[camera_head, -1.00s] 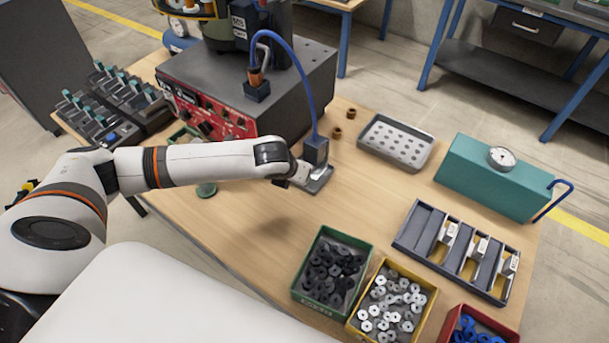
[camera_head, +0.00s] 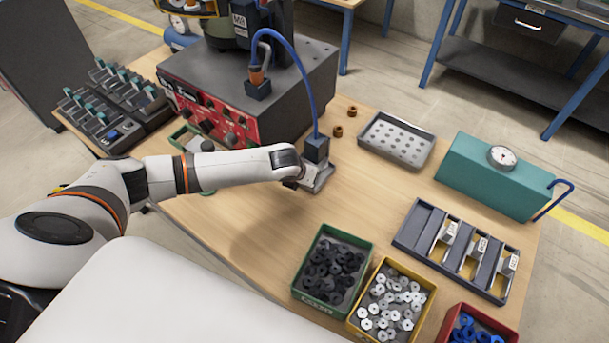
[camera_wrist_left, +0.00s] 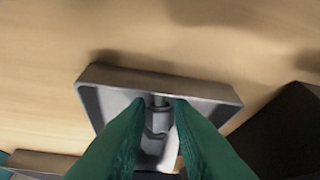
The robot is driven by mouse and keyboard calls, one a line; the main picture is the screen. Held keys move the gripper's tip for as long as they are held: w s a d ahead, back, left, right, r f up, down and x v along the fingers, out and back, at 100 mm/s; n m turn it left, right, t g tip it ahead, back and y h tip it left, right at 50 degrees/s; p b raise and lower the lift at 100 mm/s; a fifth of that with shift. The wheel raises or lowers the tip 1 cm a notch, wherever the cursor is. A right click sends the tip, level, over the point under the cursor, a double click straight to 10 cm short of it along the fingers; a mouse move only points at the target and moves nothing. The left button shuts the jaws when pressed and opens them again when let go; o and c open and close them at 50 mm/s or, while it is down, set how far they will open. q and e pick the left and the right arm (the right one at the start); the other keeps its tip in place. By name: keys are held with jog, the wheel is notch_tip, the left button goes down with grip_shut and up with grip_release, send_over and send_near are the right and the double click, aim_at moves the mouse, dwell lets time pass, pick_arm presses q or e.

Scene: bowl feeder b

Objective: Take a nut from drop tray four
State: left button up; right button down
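A small grey drop tray (camera_head: 322,181) sits on the table at the feeder's corner, below a dark blue block. No number on it is legible. In the left wrist view the tray (camera_wrist_left: 218,98) has a raised rim and a pale inside. My left gripper (camera_wrist_left: 159,103) has its green fingertips over the tray with a gap between them. A small grey metallic shape (camera_wrist_left: 157,128), perhaps a nut, shows in that gap; contact with the fingers cannot be told. In the head view the left gripper (camera_head: 308,183) is mostly hidden by its wrist. My right gripper is not in view.
The feeder box (camera_head: 245,85) and its blue block (camera_head: 317,149) stand close beside the tray. Green (camera_head: 300,290), yellow (camera_head: 358,325) and red (camera_head: 512,333) bins stand at the front. A perforated grey tray (camera_head: 428,162) lies to the right.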

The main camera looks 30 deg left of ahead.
pick_arm(q)
grip_shut()
